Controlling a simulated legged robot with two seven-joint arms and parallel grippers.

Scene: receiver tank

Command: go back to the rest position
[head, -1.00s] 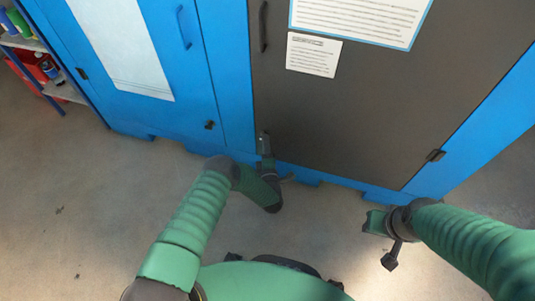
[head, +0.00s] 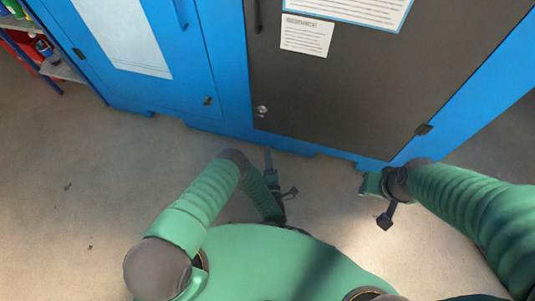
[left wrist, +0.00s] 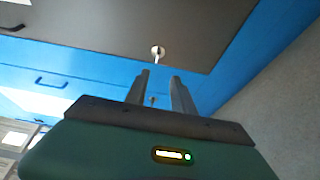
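My left gripper (head: 268,158) is in front of the dark cabinet door (head: 350,80), below its round lock (head: 262,110) in the head view. In the left wrist view its two fingers (left wrist: 160,92) stand apart with nothing between them. The lock (left wrist: 158,51) shows beyond the fingertips with a small light piece sticking out of it, clear of the fingers. My right gripper (head: 376,203) is low in front of the cabinet's right side, over the floor. Its fingers do not show clearly. I see nothing held in it.
A blue cabinet door (head: 190,75) with a white sheet is left of the dark door. Notices (head: 306,35) hang on the dark door. A shelf (head: 60,70) with bottles and red bins stands at the far left.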

